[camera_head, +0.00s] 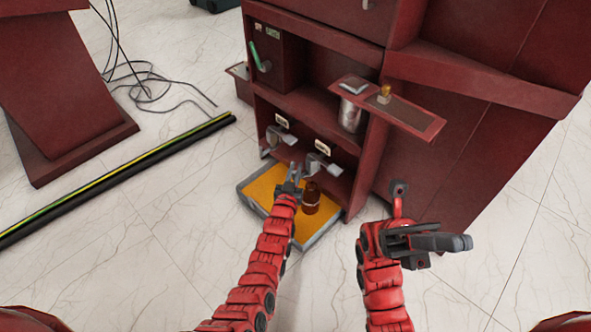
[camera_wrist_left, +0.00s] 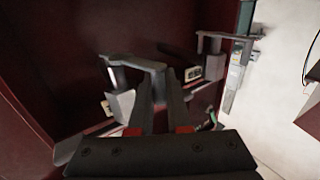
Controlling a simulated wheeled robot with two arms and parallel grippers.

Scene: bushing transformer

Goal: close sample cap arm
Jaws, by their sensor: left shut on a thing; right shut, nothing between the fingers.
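Two grey sample cap arms sit on the lower part of the dark red cabinet, a left one (camera_head: 279,137) and a right one (camera_head: 320,165). In the left wrist view, the nearer arm (camera_wrist_left: 130,63) reaches across to the tips of my left gripper (camera_wrist_left: 159,78). The farther arm (camera_wrist_left: 213,40) is at upper right there. My left gripper (camera_head: 292,173) is shut on the nearer sample cap arm's end, though the exact contact is small and partly hidden. My right gripper (camera_head: 440,242) is shut and empty, right of the cabinet front, away from the arms.
A grey-rimmed tray (camera_head: 248,206) with a yellow bottom lies below the arms. A brown bottle (camera_head: 311,198) stands at it, close to my left gripper. A red shelf (camera_head: 414,117) juts out above right. A metal canister (camera_head: 349,115) stands under it.

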